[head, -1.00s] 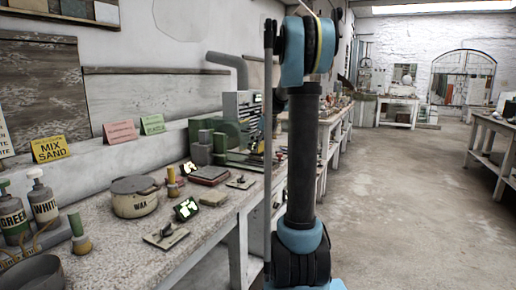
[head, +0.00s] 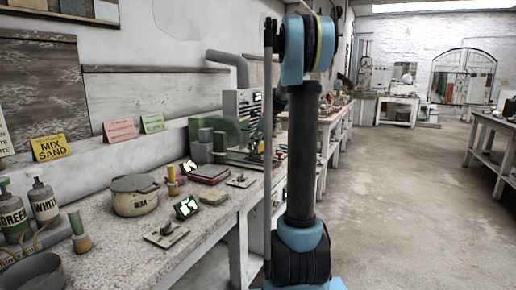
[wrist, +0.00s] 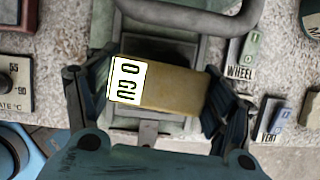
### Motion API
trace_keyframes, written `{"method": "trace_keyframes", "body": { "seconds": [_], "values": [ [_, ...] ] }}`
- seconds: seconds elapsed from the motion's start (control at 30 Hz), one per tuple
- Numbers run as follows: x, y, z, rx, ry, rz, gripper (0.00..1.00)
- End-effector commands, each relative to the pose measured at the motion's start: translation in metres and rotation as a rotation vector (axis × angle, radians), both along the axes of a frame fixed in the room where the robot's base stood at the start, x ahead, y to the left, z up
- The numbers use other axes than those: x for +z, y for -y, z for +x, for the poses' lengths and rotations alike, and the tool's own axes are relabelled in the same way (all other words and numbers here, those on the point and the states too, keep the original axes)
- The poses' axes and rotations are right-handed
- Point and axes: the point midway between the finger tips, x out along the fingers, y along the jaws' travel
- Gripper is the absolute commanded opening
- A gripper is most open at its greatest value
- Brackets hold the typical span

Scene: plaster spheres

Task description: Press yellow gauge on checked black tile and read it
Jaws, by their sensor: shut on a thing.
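In the wrist view a yellow-tan block, apparently the yellow gauge (wrist: 175,95), lies between the fingers of my gripper (wrist: 155,100). My gripper is shut on it. A white readout with black characters, turned sideways, fills its left end; it looks like "0 CU". A grey-green part lies beneath the gauge; I cannot tell whether they touch. I cannot make out a checked black tile in either view. My gripper is not clearly visible in the head view, where my arm stands upright beside the bench.
In the wrist view, switches marked WHEEL (wrist: 245,55) and VENT (wrist: 275,120) sit at the right. A dial (wrist: 14,85) is at the left, a grey handle above.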

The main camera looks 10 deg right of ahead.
Motion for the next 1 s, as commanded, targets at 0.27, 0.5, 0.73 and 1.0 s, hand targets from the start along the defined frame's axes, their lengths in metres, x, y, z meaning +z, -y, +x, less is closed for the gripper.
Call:
{"method": "trace_keyframes", "body": {
  "seconds": [0.27, 0.5, 0.73, 1.0],
  "values": [
    [0.0, 0.0, 0.0, 0.0, -0.001, -0.001, 0.56],
    [0.012, 0.0, 0.0, 0.0, -0.001, -0.001, 0.56],
    [0.027, 0.0, 0.0, 0.0, 0.0, 0.0, 0.56],
    [0.044, 0.0, 0.0, 0.0, 0.0, 0.0, 0.56]
  ]
}}
